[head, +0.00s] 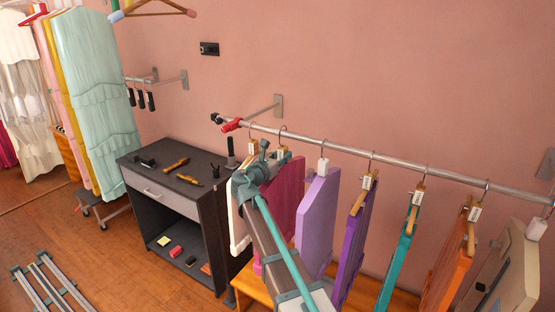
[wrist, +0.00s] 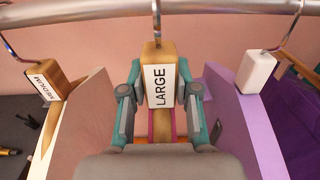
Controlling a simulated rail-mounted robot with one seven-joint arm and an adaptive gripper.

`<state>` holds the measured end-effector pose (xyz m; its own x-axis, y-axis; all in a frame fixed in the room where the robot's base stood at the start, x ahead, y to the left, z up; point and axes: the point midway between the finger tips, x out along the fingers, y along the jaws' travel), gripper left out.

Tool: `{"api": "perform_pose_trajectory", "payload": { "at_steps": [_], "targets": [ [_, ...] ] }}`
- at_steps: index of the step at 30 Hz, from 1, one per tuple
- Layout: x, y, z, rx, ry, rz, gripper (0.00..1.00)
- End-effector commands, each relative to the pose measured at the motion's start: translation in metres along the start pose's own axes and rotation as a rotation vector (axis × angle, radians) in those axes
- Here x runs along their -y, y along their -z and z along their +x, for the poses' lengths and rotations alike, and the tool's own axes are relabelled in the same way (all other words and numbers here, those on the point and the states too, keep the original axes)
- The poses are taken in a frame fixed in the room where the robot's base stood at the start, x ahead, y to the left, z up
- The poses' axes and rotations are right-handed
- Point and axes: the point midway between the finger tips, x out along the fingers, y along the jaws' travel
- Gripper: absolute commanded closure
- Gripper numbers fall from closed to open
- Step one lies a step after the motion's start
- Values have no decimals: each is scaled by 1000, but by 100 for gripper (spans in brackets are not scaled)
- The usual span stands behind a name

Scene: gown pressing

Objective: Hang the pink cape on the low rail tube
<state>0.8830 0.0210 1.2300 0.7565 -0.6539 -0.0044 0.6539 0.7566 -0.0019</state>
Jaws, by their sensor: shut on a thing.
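The pink cape (head: 286,207) is a deep pink, flat-looking garment hanging between a pale garment and a lavender one in the head view. Its wooden hanger block (wrist: 158,72), with a label reading LARGE, sits between the fingers of my gripper (wrist: 160,108) in the wrist view. My gripper (head: 266,163) is shut on this hanger just below the rail tube (head: 385,158). The hanger's hook (wrist: 156,18) rises upright to the tube and crosses in front of it; I cannot tell whether it rests over it. Only thin pink strips of the cape show in the wrist view.
A pale garment (wrist: 72,120) hangs close on the left and a lavender garment (wrist: 240,115) close on the right. Purple, teal, orange and beige garments hang farther right. A dark cabinet (head: 140,187) with tools on top stands left. A red clip (head: 232,125) is near the tube's left end.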

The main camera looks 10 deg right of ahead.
Motion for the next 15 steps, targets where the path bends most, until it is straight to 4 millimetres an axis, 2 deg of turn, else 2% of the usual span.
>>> {"api": "perform_pose_trajectory", "payload": {
  "at_steps": [6, 15],
  "targets": [
    [-1, -1, 23, 1, 1, 0, 100],
    [-1, -2, 47, 1, 1, 1, 100]
  ]
}}
